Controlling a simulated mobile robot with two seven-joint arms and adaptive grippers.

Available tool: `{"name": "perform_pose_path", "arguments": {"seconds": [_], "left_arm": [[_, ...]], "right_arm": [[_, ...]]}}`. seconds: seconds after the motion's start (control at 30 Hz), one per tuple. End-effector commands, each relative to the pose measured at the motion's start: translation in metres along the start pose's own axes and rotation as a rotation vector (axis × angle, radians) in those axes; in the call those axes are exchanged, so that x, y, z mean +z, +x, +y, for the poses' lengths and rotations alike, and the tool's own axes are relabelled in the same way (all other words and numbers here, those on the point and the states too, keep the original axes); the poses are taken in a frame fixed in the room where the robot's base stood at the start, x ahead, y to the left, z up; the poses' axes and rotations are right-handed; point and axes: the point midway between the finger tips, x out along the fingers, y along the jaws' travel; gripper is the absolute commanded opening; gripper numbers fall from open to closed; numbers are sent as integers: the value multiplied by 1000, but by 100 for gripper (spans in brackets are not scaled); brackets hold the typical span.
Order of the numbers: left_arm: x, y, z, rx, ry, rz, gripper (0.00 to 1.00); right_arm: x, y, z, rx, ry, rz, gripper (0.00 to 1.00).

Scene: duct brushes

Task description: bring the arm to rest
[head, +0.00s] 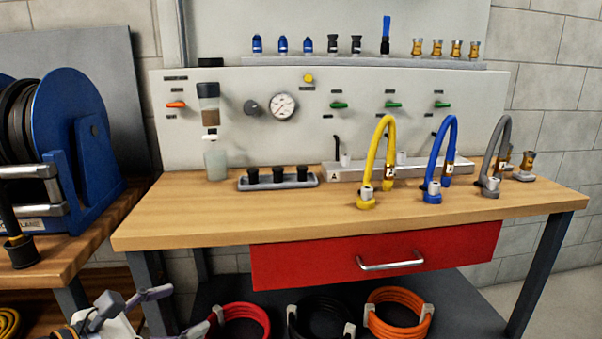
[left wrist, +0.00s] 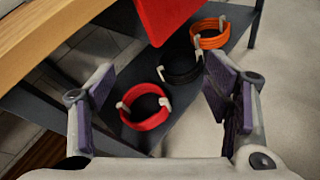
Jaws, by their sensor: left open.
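My left gripper (head: 134,300) shows at the lower left of the head view, low in front of the workbench (head: 190,228) and below its top. In the left wrist view the left gripper (left wrist: 162,92) has its two purple-padded fingers spread wide with nothing between them. Beyond the fingers lie a red hose coil (left wrist: 146,107), a black coil (left wrist: 180,68) and an orange coil (left wrist: 210,34) on the lower shelf, apart from the gripper. My right gripper is in neither view.
The bench has a red drawer (head: 375,255), shut. Yellow (head: 389,150), blue (head: 448,150) and grey (head: 492,155) hoses stand on its top. A blue hose reel (head: 75,130) stands on a wooden table at left. The bench top's front left is clear.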

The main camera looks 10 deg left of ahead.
Motion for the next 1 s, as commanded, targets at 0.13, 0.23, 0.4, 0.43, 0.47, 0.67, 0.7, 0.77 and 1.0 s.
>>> {"name": "perform_pose_path", "arguments": {"seconds": [0.13,0.23,0.4,0.43,0.47,0.67,0.7,0.77,1.0], "left_arm": [[-42,2,-124,-322,312,151,71],[-86,-31,-206,-589,588,230,71],[-162,-143,-292,-1116,1151,250,71],[-173,-165,-297,-1209,1254,235,71],[-182,-185,-299,-1294,1347,217,71],[-215,-256,-284,-1645,1738,88,71],[-217,-261,-282,-1670,1766,74,71],[-219,-263,-281,-1688,1783,63,71],[-220,-263,-282,-1690,1779,60,71]], "right_arm": [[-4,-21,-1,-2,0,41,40],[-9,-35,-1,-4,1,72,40],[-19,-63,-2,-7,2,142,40],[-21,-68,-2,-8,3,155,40],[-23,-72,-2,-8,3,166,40],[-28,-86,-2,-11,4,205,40],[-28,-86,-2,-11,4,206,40],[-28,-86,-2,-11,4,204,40],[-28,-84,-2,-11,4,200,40]]}}
